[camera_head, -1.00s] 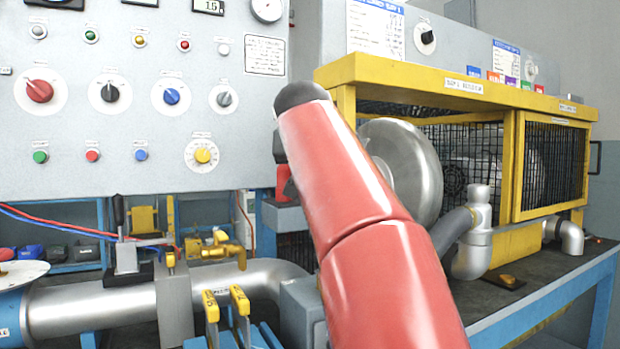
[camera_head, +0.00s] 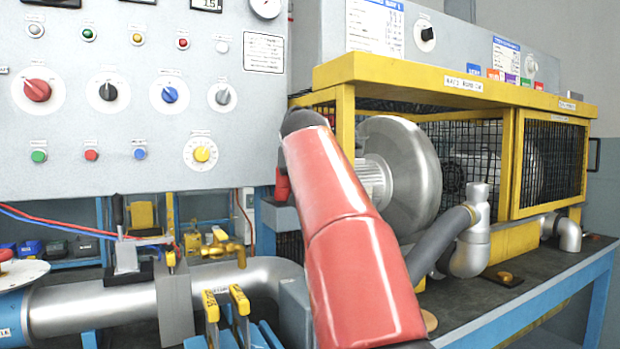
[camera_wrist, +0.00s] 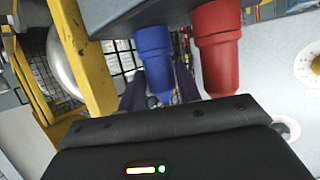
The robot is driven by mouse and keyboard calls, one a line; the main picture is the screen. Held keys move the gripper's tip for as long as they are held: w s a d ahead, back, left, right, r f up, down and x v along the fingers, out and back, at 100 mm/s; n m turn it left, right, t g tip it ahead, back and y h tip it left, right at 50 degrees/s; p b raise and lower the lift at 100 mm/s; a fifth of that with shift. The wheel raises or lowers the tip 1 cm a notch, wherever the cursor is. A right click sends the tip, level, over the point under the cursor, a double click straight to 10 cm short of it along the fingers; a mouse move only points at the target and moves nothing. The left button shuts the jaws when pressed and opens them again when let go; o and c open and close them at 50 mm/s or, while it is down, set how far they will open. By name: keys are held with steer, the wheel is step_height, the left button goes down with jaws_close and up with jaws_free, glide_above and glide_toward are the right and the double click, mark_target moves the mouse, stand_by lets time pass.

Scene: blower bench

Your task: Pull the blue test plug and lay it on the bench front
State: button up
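The blue test plug (camera_wrist: 154,58) hangs tip down from the underside of a grey box in the wrist view. A red plug (camera_wrist: 217,50) hangs close to its right. My gripper (camera_wrist: 160,90) is below and facing them, with a dark finger on each side of the blue plug. The fingers look apart; I cannot tell whether either touches the plug. In the head view my red arm hides the gripper and the blue plug, while part of the red plug (camera_head: 282,182) shows left of the arm. The dark bench top (camera_head: 455,298) shows at the right.
A yellow-framed mesh cage (camera_head: 455,72) and a silver blower housing (camera_head: 405,170) stand right of my arm. A grey hose (camera_head: 440,238) and a small brass piece (camera_head: 505,278) are on the bench. The control panel (camera_head: 130,120) fills the left. Bare bench top shows near the front edge.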

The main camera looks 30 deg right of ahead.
jaws_close()
steer(key=shift+r, duration=0.6)
stand_by(0.3)
steer(key=shift+r, duration=1.95)
steer(key=shift+f, duration=0.1)
